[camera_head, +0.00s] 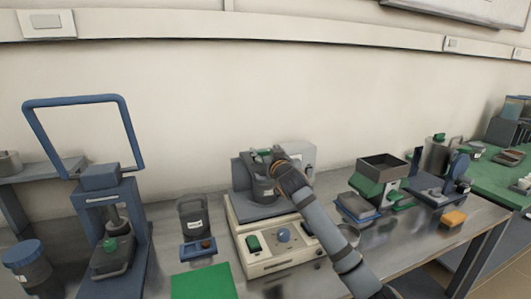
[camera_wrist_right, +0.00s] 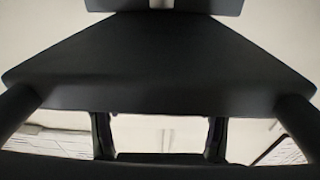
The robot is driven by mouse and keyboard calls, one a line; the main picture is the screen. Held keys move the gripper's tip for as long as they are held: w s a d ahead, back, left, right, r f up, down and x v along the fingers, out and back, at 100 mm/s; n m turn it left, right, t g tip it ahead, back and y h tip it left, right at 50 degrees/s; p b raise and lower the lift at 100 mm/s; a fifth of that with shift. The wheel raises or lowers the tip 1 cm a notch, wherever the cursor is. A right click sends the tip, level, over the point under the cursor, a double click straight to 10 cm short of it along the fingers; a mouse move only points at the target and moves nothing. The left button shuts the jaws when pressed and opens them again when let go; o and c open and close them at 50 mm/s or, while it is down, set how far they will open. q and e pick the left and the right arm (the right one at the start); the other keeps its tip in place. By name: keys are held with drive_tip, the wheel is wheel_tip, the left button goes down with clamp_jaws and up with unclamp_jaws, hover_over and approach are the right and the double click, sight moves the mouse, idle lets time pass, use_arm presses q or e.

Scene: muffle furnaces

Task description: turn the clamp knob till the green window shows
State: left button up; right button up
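A cream bench machine (camera_head: 270,259) stands in the middle of the table, with a dark pot (camera_head: 263,190) on its grey platform. My right gripper (camera_head: 277,163) is at the top of this pot, its arm reaching in from the lower right. In the right wrist view its two fingers (camera_wrist_right: 160,140) stand apart, with only a pale surface between them. A small green part (camera_head: 262,154) shows beside the gripper; I cannot tell whether it is the window. The clamp knob is not clearly seen; the gripper covers the pot's top. My left gripper is out of view.
A blue press (camera_head: 101,179) with a tall frame stands at the left. A dark canister (camera_head: 193,217) and a green mat (camera_head: 204,283) lie between press and machine. A green machine with a grey hopper (camera_head: 382,165) stands to the right, near an orange block (camera_head: 454,218).

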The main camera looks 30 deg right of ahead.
drive_tip(key=shift+o, duration=0.8)
drive_tip(key=shift+s, duration=0.15)
drive_tip(key=v, duration=0.7)
drive_tip(key=shift+s, duration=0.15)
